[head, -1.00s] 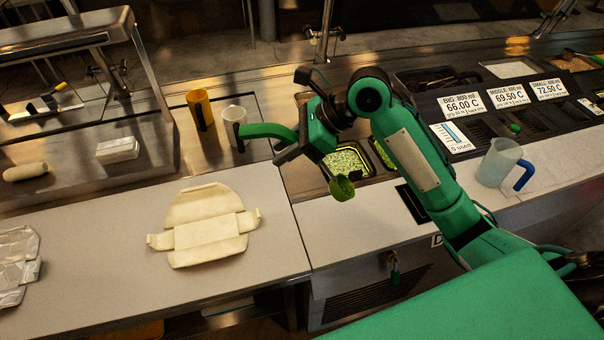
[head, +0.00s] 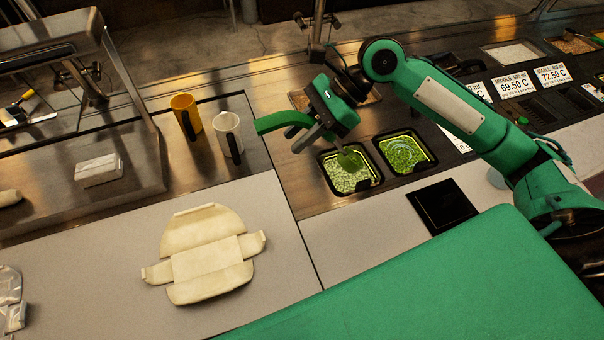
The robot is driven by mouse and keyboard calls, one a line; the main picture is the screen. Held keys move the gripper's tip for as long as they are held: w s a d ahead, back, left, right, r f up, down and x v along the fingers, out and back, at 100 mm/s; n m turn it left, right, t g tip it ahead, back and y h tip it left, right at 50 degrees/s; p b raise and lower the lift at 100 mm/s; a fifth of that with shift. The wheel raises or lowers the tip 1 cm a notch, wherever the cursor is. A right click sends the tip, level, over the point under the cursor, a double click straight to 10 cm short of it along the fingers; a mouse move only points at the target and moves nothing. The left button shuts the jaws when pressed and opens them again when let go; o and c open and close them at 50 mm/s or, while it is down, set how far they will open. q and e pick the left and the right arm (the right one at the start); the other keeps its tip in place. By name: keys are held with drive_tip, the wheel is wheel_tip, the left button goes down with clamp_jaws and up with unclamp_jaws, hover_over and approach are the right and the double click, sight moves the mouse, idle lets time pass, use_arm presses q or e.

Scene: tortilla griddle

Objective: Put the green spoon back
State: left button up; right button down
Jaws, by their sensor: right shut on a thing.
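My right gripper (head: 312,138) hangs over the counter near the two green-filled wells. It is shut on the green spoon. The spoon's thick curved green handle (head: 282,121) sticks out to the left of the jaws. The right well (head: 404,150) holds similar green filling. The middle of the spoon is hidden by the gripper. My left gripper is not in view.
A yellow cup (head: 186,116) and a white cup (head: 228,136) stand left of the gripper. A pale flattened wrap (head: 205,255) lies on the front counter. A black square panel (head: 443,206) lies right of the wells. Price signs (head: 515,84) stand at the back right.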

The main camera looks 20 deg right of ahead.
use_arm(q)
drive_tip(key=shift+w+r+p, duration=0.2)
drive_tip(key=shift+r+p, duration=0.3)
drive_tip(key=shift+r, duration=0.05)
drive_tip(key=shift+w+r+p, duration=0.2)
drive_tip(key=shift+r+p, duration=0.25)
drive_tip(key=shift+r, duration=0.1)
use_arm(e)
wheel_tip(320, 180, down, 13)
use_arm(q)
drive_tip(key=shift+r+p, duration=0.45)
use_arm(e)
drive_tip(key=shift+f, duration=0.35)
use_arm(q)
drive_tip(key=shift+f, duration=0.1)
use_arm(e)
drive_tip(key=c, duration=1.1)
unclamp_jaws()
